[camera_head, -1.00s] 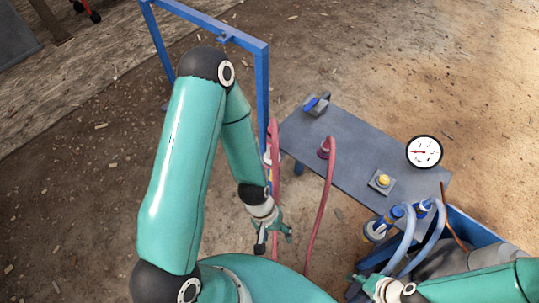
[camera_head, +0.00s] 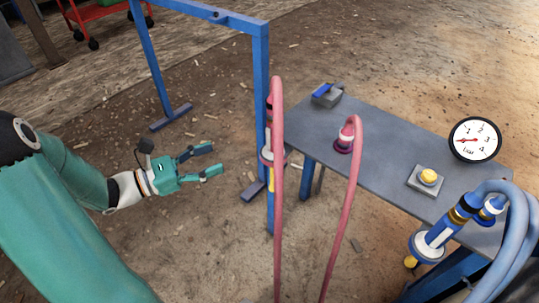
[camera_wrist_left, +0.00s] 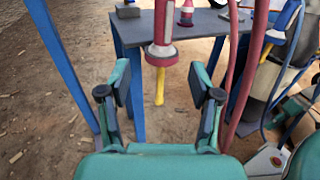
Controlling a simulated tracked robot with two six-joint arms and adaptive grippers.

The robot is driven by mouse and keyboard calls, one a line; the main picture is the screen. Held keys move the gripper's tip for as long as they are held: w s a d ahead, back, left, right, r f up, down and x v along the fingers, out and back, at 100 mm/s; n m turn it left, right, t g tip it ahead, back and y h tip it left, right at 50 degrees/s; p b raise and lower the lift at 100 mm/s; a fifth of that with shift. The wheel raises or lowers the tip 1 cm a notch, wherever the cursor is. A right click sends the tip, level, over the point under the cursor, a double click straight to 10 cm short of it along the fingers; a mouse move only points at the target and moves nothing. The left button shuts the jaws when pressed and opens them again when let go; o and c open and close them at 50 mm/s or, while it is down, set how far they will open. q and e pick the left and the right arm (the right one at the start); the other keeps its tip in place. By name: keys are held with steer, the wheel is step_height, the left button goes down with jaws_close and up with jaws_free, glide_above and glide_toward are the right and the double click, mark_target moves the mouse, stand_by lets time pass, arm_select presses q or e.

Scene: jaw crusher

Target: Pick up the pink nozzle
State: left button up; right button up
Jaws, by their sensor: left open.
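The pink nozzle (camera_head: 267,156), with a white ring and a yellow tip, hangs upright, tip down, beside the blue frame post under its arching pink hose. In the left wrist view the nozzle (camera_wrist_left: 160,52) is ahead, centred between the fingers, its yellow tip lowest. My left gripper (camera_head: 216,160) is open and empty, left of the nozzle and apart from it, fingers pointing toward it. A second pink hose end (camera_head: 345,139) with a purple ring stands on the table. My right gripper is out of the head view; teal parts at the wrist view's right edge are unclear.
The blue frame (camera_head: 262,100) stands close behind the nozzle. The grey table (camera_head: 390,147) to the right carries a gauge (camera_head: 475,140), a yellow button (camera_head: 428,177) and a blue-handled block (camera_head: 326,96). Blue hoses (camera_head: 505,205) hang at the right.

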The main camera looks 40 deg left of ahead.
mark_target(274, 135)
arm_select(q)
steer(key=b+x, duration=0.1)
steer(key=x, duration=0.4)
steer(key=b+x, duration=0.1)
steer(key=x, duration=0.4)
steer(key=r+b+x, duration=0.1)
steer(key=b+x, duration=0.1)
steer(key=x, duration=0.4)
steer(key=shift+s+d, duration=0.25)
steer(key=shift+d, duration=0.1)
steer(key=shift+w+d+r, duration=0.1)
steer(key=shift+w, duration=0.2)
steer(key=shift+c, duration=0.3)
jaws_close()
